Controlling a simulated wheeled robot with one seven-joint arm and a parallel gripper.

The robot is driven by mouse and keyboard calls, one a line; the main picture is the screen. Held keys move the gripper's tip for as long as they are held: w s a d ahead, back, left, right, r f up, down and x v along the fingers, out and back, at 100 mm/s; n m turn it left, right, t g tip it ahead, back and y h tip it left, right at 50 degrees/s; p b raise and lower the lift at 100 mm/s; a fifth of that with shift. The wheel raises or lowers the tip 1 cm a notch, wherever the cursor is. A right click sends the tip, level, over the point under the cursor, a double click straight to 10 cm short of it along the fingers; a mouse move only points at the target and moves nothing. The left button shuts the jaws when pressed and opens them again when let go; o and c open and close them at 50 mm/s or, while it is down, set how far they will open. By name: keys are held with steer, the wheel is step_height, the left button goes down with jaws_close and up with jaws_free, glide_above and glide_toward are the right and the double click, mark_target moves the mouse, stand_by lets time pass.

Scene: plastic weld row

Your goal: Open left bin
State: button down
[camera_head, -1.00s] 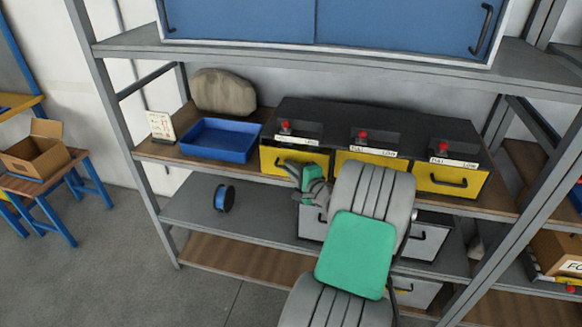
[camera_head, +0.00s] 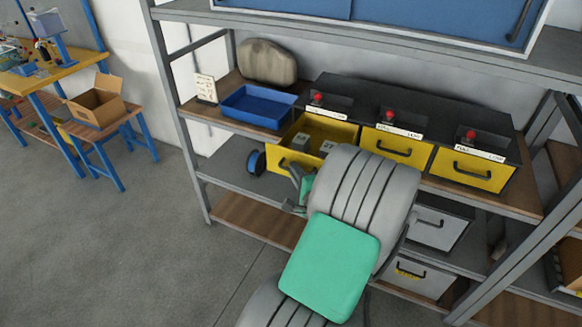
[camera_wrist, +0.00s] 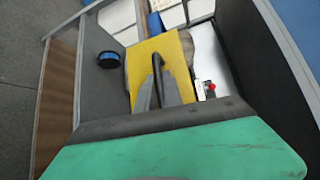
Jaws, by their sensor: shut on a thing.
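The left bin (camera_head: 318,130) is a yellow drawer in the dark housing on the middle shelf. In the head view it is pulled out, its inside shows, and small grey items (camera_head: 301,141) lie in it. My gripper (camera_head: 293,180) is at the bin's front, shut on its handle; my arm covers part of the bin's right side. In the wrist view the two fingers (camera_wrist: 158,65) lie close together against the yellow front (camera_wrist: 139,66). The handle itself is mostly hidden between them there.
The middle yellow bin (camera_head: 402,146) and right yellow bin (camera_head: 472,169) are closed, with red knobs above. A blue tray (camera_head: 258,106) stands left of the housing. A blue spool (camera_head: 255,163) lies on the shelf below.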

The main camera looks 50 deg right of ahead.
steer(key=shift+a, duration=0.1)
steer(key=c, duration=1.5)
jaws_free()
steer(key=shift+w, duration=0.1)
steer(key=shift+s, duration=0.35)
steer(key=b+v, duration=0.1)
steer(key=v, duration=0.6)
steer(key=shift+a, duration=0.2)
